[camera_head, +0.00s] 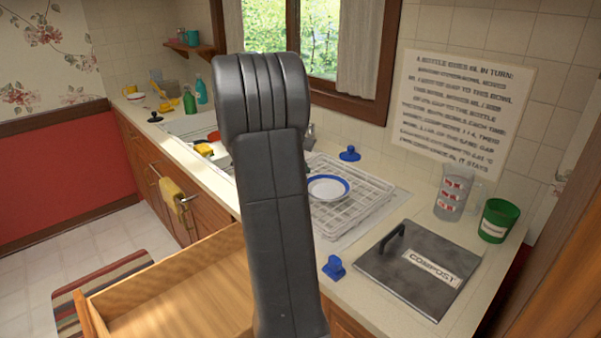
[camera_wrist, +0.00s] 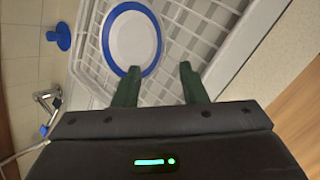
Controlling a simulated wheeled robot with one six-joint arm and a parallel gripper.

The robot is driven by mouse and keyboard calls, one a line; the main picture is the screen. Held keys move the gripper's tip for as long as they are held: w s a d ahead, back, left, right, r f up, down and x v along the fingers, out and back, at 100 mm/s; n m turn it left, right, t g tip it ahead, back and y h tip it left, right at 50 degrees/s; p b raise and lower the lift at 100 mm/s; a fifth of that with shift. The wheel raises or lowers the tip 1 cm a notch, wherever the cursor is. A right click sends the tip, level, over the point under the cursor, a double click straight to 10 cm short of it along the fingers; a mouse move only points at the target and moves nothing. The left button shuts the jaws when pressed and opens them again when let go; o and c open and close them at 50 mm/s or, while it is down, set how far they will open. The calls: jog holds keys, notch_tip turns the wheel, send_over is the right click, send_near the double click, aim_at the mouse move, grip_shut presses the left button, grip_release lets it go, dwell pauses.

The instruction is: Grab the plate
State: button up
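A white plate with a blue rim (camera_head: 327,187) lies in the white dish rack (camera_head: 349,222) on the counter. In the wrist view the plate (camera_wrist: 132,40) is near the top centre, just beyond the fingertips. My gripper (camera_wrist: 158,82) shows there with its two dark green fingers apart and nothing between them. The left fingertip is close to the plate's near rim; I cannot tell whether it touches. In the head view my arm stands in front of the rack's left side and the gripper itself is hidden.
A dark compost lid (camera_head: 420,268) with a handle lies right of the rack. A green cup (camera_head: 496,220) and a measuring jug (camera_head: 453,195) stand behind it. Blue knobs (camera_head: 334,268) sit near the rack. An open wooden drawer (camera_head: 180,300) juts out at front left.

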aim_at(322, 199)
jog(key=x, duration=1.2)
jog(key=shift+d+p, duration=0.1)
jog(key=shift+p, duration=0.25)
jog(key=shift+f, duration=0.1)
jog(key=shift+s, duration=0.1)
jog(key=shift+f, duration=0.1)
grip_shut()
